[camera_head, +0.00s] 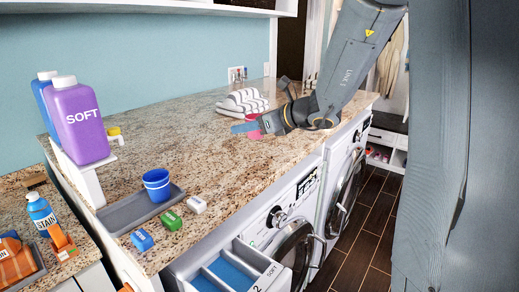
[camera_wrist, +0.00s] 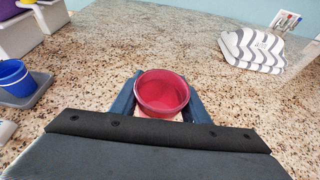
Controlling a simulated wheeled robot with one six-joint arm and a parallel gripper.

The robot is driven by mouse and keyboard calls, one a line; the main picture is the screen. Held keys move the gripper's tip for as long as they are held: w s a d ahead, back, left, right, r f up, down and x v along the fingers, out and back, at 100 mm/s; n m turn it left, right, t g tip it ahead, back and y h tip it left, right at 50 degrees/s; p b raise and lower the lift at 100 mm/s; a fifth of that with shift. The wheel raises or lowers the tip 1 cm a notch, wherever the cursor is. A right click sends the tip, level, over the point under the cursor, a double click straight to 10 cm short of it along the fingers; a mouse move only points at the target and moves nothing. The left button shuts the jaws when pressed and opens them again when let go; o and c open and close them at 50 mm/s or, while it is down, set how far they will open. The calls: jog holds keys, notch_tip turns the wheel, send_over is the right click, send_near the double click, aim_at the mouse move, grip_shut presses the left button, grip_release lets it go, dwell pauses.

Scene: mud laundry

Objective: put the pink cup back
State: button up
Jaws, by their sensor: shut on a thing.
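The pink cup (camera_wrist: 162,93) is held upright between the two blue fingers of my gripper (camera_wrist: 163,82) in the wrist view, its open mouth facing up. The cup looks empty. In the head view my gripper (camera_head: 248,127) is low over the far part of the granite counter, and parts of the pink cup (camera_head: 254,135) show around a blue finger. I cannot tell whether the cup's base touches the counter. A blue cup (camera_head: 156,184) stands on a grey tray (camera_head: 122,216) at the near left; it also shows in the wrist view (camera_wrist: 15,78).
Striped folded towels (camera_head: 242,101) lie just behind my gripper. A purple SOFT bottle (camera_head: 80,122) stands on a white stand at left. Green (camera_head: 172,220), white (camera_head: 196,204) and blue (camera_head: 142,240) small blocks sit by the tray. The counter's middle is clear.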

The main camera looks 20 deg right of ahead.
aim_at(251, 156)
jog(key=f, duration=0.2)
jog(key=d+f, duration=0.1)
jog(key=shift+f+p, duration=0.35)
jog(key=shift+f, duration=0.05)
jog(key=shift+s+f+p, duration=0.1)
jog(key=shift+f+p, duration=0.3)
jog(key=shift+f, duration=1.35)
jog(key=shift+f, duration=0.2)
jog(key=o, duration=1.1)
jog(key=shift+r, duration=0.2)
jog(key=shift+s+d+r, duration=0.1)
jog(key=shift+s, duration=0.05)
jog(key=b+v, duration=0.3)
jog(key=v, duration=0.8)
jog(key=shift+s+d, duration=0.1)
jog(key=shift+s, duration=0.2)
